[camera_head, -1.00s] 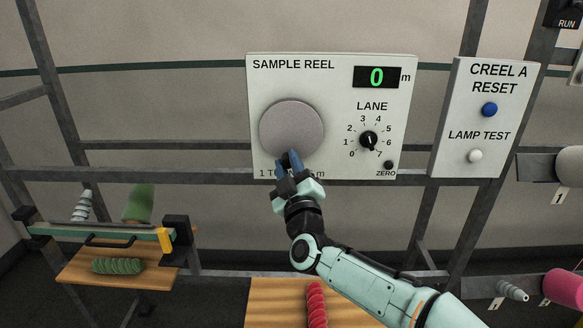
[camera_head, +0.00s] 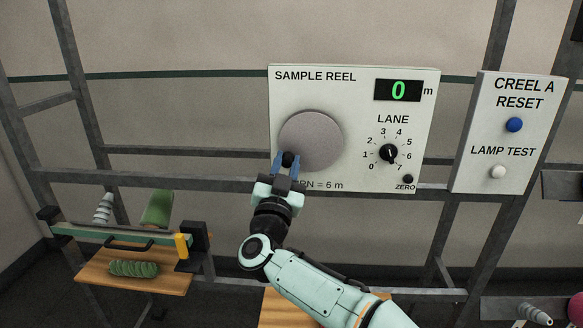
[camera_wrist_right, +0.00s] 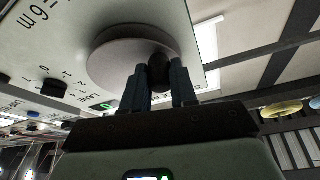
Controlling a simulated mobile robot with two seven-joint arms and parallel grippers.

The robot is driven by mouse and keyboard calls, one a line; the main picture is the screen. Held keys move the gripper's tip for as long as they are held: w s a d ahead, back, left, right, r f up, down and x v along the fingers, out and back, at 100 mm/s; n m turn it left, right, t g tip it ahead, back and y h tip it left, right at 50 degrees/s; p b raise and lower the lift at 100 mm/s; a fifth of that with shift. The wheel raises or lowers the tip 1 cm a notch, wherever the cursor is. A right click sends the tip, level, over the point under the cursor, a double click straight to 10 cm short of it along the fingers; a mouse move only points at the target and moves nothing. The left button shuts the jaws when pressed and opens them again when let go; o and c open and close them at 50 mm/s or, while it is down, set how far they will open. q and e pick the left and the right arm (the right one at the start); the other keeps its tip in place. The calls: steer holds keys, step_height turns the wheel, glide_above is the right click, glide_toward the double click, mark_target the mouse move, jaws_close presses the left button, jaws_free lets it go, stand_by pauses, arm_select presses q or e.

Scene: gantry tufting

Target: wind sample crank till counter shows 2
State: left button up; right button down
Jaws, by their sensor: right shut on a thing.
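The sample reel panel (camera_head: 354,90) is a pale board with a round grey crank disc (camera_head: 312,138). Its counter (camera_head: 398,90) shows a green 0, with m beside it. My right gripper (camera_head: 288,160) is shut on the dark crank knob (camera_head: 288,159) at the disc's lower left edge. In the right wrist view, the knob (camera_wrist_right: 160,68) sits between the two fingers (camera_wrist_right: 160,85), in front of the disc (camera_wrist_right: 125,60). The gripper hides part of the text along the panel's bottom. My left gripper is not in view.
Right of the disc are a lane dial (camera_head: 389,153) and a zero button (camera_head: 408,179). A Creel A reset panel (camera_head: 506,135) with a blue button (camera_head: 514,125) and a white button (camera_head: 498,172) stands further right. A wooden shelf (camera_head: 150,280) is at lower left.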

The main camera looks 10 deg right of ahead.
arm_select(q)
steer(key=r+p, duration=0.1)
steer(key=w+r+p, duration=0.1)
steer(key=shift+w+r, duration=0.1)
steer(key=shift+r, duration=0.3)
arm_select(e)
steer(key=m+h, duration=0.1)
steer(key=m, duration=0.1)
steer(key=r+m+g, duration=0.1)
steer(key=m, duration=0.1)
steer(key=a+r+m+g+h, duration=0.1)
steer(key=m, duration=0.2)
steer(key=shift+w+r+h, duration=0.1)
steer(key=shift+r+h, duration=0.15)
steer(key=shift+h, duration=0.05)
steer(key=shift+m+g, duration=0.3)
steer(key=c, duration=0.9)
jaws_free()
steer(key=shift+d, duration=0.1)
